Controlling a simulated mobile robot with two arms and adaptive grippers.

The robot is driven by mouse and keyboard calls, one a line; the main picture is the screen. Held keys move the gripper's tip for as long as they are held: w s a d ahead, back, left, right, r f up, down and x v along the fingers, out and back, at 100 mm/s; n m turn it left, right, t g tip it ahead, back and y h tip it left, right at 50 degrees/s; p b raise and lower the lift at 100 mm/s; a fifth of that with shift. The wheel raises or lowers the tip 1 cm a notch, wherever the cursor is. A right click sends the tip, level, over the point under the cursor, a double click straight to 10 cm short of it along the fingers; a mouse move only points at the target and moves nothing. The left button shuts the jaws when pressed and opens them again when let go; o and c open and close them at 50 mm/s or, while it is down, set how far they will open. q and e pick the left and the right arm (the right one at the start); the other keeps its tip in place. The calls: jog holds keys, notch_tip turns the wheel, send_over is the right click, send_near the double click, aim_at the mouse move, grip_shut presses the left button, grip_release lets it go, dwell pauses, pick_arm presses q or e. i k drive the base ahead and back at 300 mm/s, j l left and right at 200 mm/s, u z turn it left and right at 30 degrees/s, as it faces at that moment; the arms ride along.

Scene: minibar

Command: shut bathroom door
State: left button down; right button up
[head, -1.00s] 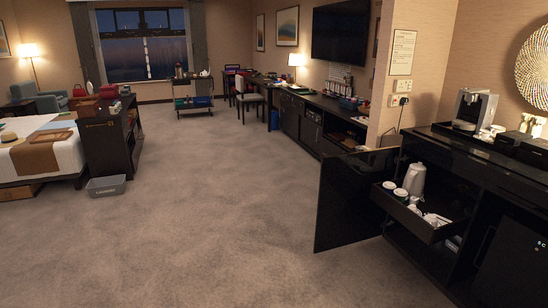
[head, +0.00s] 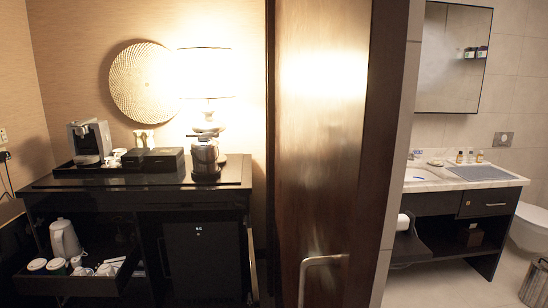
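The bathroom door (head: 318,150) is a tall, glossy dark-wood panel in the middle of the head view. A metal lever handle (head: 322,262) is low on it. The door stands open: to its right, past the dark frame (head: 385,110), the bathroom shows with a sink counter (head: 455,180). The bottom of the door is out of the picture. Neither of my grippers is in view.
The minibar cabinet (head: 130,192) stands left of the door, with its drawer (head: 75,284) pulled out holding cups. A lit lamp (head: 206,72) and a coffee machine (head: 90,140) are on top. A waste bin (head: 534,282) and toilet (head: 530,222) are in the bathroom.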

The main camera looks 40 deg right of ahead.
aim_at(340, 64)
jog(key=i+z, duration=0.15)
jog(key=z, duration=0.25)
jog(key=i+j+z, duration=0.1)
jog(key=z, duration=0.25)
jog(key=i+j+z, duration=0.15)
jog(key=z, duration=0.25)
jog(key=i+j+z, duration=0.15)
jog(key=z, duration=0.6)
jog(key=i+j+z, duration=0.15)
jog(key=j+z, duration=1.65)
